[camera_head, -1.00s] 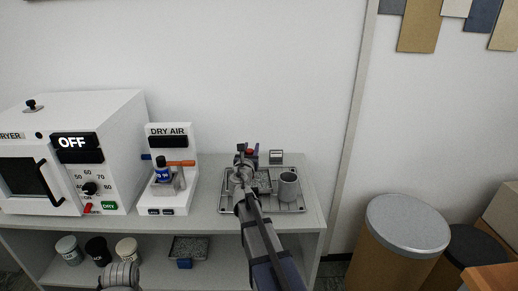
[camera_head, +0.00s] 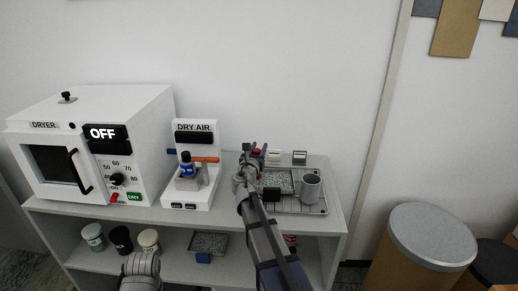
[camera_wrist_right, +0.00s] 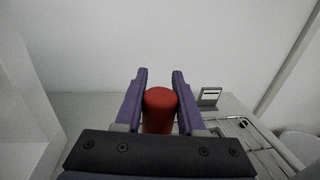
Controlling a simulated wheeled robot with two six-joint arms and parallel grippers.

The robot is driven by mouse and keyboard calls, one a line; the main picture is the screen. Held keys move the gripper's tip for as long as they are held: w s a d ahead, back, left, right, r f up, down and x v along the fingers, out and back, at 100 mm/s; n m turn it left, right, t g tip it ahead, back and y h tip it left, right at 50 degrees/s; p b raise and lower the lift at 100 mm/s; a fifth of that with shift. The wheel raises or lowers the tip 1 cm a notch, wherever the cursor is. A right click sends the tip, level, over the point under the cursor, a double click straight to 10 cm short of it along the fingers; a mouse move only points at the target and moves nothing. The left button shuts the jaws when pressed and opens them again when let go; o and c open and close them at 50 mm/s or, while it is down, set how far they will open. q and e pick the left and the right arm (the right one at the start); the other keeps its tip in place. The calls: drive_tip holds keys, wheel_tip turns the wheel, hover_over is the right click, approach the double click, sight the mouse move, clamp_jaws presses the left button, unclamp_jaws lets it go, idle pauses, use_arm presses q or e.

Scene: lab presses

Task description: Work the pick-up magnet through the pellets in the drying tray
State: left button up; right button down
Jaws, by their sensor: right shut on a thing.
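My right gripper (camera_head: 252,154) is up at the back left of the wire-rack tray in the head view. In the right wrist view, its two purple fingers (camera_wrist_right: 159,95) are shut on an upright red cylinder (camera_wrist_right: 159,108), which looks like the pick-up magnet's handle. Its lower end is hidden by the gripper. A shallow tray of grey pellets (camera_head: 276,179), likely the drying tray, lies to the right of the gripper, with a black block at its front. My arm covers the area left of it. My left gripper is out of view.
The pellet tray sits on a wire-rack tray (camera_head: 320,208) with a grey cup (camera_head: 310,187) close on its right. A small card stand (camera_head: 299,157) is behind. A dry-air unit (camera_head: 195,135) and dryer reading OFF (camera_head: 102,133) stand left. Another pellet tray (camera_head: 208,243) is on the lower shelf.

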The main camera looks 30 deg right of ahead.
sight(258, 151)
drive_tip(key=s+d, duration=0.7)
drive_tip(key=s, duration=0.1)
drive_tip(key=shift+s+d, duration=0.3)
drive_tip(key=shift+d, duration=0.05)
drive_tip(key=shift+w+a, duration=0.85)
drive_tip(key=shift+a, duration=0.8)
drive_tip(key=shift+w+a, duration=0.9)
drive_tip(key=shift+a, duration=0.7)
drive_tip(key=shift+w+a, duration=0.85)
drive_tip(key=shift+a, duration=0.8)
drive_tip(key=d+r+p, duration=0.6)
drive_tip(key=r+p, duration=0.1)
drive_tip(key=shift+s+r, duration=0.25)
drive_tip(key=shift+s, duration=0.15)
